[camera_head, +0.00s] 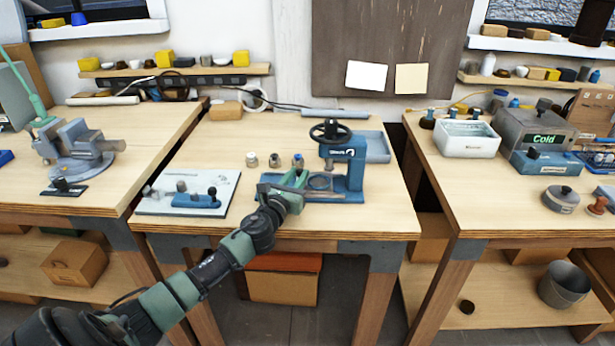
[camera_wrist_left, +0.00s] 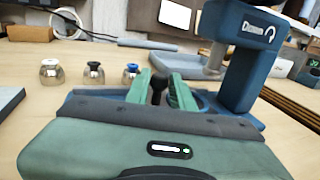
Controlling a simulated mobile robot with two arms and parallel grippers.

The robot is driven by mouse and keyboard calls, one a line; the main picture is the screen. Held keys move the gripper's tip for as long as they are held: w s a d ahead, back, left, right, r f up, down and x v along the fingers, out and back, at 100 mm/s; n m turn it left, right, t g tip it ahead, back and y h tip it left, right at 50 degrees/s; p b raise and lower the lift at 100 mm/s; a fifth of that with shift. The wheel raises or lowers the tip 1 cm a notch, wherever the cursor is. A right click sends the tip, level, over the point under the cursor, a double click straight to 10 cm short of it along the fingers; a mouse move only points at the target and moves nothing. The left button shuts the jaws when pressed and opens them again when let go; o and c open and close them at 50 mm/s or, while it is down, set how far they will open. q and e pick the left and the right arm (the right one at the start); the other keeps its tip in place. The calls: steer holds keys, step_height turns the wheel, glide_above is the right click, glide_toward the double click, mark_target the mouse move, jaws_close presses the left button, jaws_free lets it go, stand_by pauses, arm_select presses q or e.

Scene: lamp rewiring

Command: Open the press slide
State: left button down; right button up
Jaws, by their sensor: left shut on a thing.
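The blue press (camera_head: 355,172) stands on the middle workbench, with a black handwheel (camera_head: 330,131) on top. Its blue base (camera_head: 335,196) lies flat on the bench, with a round dark part on it. The press column also shows at the right of the left wrist view (camera_wrist_left: 245,60). My left gripper (camera_head: 291,182) is at the left end of the press base. In the left wrist view its green fingers (camera_wrist_left: 160,90) are shut on a small black knob (camera_wrist_left: 157,86) on the press slide. The slide itself is mostly hidden behind the gripper. My right gripper is in neither view.
Three small metal cups with coloured tops (camera_head: 275,161) stand just behind the gripper. A white board with blue tools (camera_head: 190,192) lies to the left. A blue-grey tray (camera_head: 377,146) is behind the press. The bench front right is clear.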

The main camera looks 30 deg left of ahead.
arm_select(q)
steer(key=s+a, duration=0.1)
steer(key=a, duration=0.1)
steer(key=s+a+b, duration=0.1)
steer(key=s+a, duration=0.1)
steer(key=a, duration=0.1)
steer(key=s+a, duration=0.2)
steer(key=a, duration=0.1)
steer(key=shift+f, duration=0.15)
steer(key=shift+s+a+b, duration=0.15)
steer(key=shift+a+b, duration=0.15)
steer(key=c, duration=1.2)
jaws_free()
steer(key=shift+r, duration=0.2)
steer(key=shift+v, duration=3.9)
steer(key=shift+d+f, duration=0.1)
steer(key=shift+f, duration=0.05)
